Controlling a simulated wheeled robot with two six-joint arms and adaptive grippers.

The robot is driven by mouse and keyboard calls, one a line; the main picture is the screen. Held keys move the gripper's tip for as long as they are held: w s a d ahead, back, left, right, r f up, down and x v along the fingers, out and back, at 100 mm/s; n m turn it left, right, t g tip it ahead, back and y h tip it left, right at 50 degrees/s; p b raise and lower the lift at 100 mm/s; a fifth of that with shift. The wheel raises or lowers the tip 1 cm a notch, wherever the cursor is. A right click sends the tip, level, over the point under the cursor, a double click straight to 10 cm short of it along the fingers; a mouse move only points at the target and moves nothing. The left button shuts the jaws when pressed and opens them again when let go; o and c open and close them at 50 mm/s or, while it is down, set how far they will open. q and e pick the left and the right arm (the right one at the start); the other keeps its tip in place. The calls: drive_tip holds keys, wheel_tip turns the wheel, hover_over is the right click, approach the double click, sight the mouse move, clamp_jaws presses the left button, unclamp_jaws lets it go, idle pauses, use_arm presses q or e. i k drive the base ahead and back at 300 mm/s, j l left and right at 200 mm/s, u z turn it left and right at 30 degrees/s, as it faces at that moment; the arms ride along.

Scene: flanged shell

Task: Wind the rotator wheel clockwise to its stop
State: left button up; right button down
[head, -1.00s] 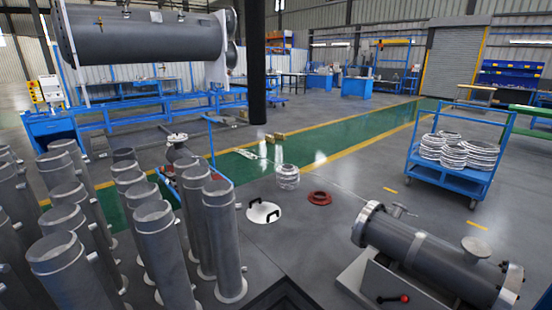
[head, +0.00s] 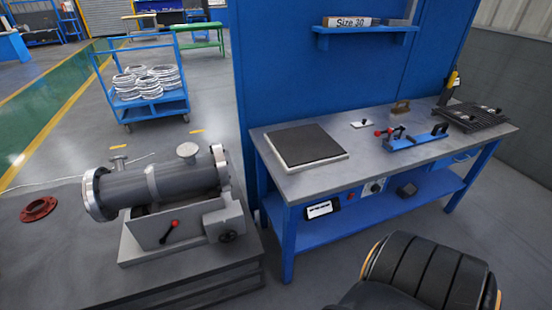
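A grey flanged shell (head: 165,184) lies level on a grey rotator stand (head: 190,226) at the left of the head view. It has a bright flange at each end and two short nozzles on top. A small black wheel (head: 228,237) sits low on the right part of the stand's front and looks like the rotator wheel; its turned angle is too small to tell. A lever with a red knob (head: 174,223) is on the stand to the left of it. Neither of my grippers is in view, and nothing touches the wheel.
A blue workbench (head: 322,180) with a dark pad (head: 306,145) and a blue fixture (head: 415,141) stands right of the stand. A blue cart (head: 150,104) with metal rings is behind.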

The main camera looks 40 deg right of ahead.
sight(228, 236)
drive_tip(key=z, duration=0.85)
